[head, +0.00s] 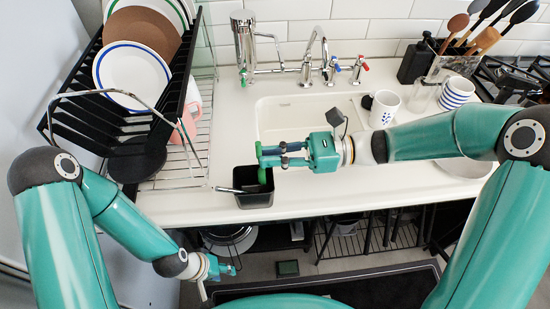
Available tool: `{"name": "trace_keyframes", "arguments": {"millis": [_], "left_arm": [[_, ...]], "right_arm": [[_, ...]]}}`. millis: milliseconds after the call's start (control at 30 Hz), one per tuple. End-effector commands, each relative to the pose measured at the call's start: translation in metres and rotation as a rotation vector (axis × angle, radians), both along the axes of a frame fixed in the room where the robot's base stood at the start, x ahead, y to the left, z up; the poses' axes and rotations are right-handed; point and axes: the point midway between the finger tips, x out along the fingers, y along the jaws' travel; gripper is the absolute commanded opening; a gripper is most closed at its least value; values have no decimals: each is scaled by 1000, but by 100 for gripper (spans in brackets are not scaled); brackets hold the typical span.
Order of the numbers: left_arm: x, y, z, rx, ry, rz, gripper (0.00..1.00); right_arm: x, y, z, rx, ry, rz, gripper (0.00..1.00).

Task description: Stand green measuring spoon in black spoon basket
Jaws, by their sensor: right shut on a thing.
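The black spoon basket (242,200) stands near the front edge of the white counter, left of the sink. My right gripper (264,154) comes in from the right and is shut on the green measuring spoon (263,176). The spoon looks about upright, its lower green part over or inside the basket's opening. I cannot tell whether it touches the basket. My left gripper (233,268) hangs low, in front of and below the counter edge, away from the basket. Its fingers are too small to tell open from shut.
A grey metal handle (229,190) sticks out over the basket's left rim. A black dish rack (90,95) with plates stands on the left. The sink (275,115) with its tap lies behind my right gripper. Mugs (384,108) and a utensil holder stand at right.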

Motion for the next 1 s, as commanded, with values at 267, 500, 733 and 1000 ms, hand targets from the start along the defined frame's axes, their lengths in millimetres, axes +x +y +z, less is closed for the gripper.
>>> {"name": "trace_keyframes", "arguments": {"millis": [267, 500, 733, 1000], "left_arm": [[0, 0, 0, 0, 0, 0, 40], [0, 0, 0, 0, 0, 0, 40], [14, 0, -8, -1, 25, 1, 40], [14, 0, -8, -1, 27, 0, 40]], "right_arm": [[0, 0, 0, 0, 0, 0, 20], [0, 0, 0, 0, 0, 0, 41], [0, -2, 0, 0, 0, -1, 41], [1, -35, 0, -1, -1, -7, 41]]}}
